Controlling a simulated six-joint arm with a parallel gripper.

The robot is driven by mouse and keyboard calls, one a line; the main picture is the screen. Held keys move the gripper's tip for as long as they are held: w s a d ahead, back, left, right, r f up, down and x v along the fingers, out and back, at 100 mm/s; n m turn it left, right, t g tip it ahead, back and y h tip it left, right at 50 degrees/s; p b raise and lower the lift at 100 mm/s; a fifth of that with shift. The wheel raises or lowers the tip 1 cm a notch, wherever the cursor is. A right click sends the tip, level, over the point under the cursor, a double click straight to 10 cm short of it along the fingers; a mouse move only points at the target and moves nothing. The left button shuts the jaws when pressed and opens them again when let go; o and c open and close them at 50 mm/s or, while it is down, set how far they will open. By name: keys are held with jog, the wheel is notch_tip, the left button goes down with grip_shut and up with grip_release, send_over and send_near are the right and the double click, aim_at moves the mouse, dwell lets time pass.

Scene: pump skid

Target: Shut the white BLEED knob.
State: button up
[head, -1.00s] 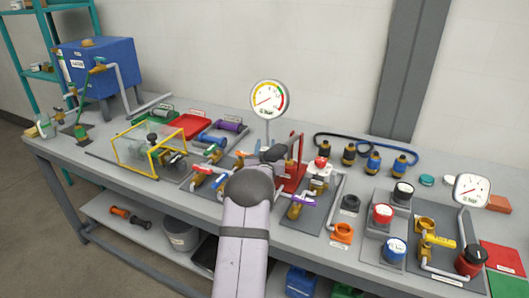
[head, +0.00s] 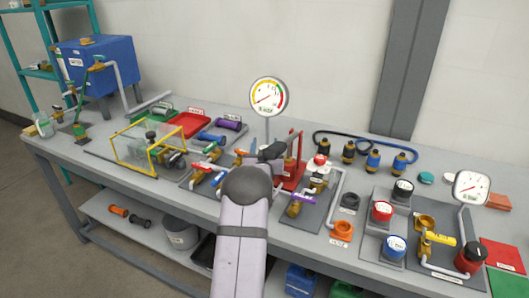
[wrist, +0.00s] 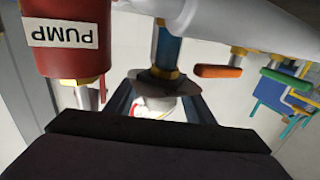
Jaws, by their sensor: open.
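I cannot make out a BLEED label in either view. In the wrist view, a pale round part (wrist: 162,104) shows between my gripper's fingers, partly hidden by a dark fitting below a blue pipe (wrist: 168,50); I cannot tell if it is the white knob. My gripper (wrist: 160,108) is open, its two dark fingers on either side of that part, with no grip on anything visible. In the head view my own arm hides the fingertips and the spot they face, near the red stand in the middle of the bench.
A red PUMP body (wrist: 68,40) is close on the left in the wrist view; orange (wrist: 218,71) and green (wrist: 286,82) handles are on the right. In the head view, a round gauge (head: 269,97) stands behind my arm, and a yellow frame (head: 148,152) is to the left.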

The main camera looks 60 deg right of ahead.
jog(key=b+v, duration=0.1)
jog(key=v, duration=0.5)
jog(key=shift+a, duration=0.25)
jog(key=shift+s, duration=0.1)
dwell(0.3)
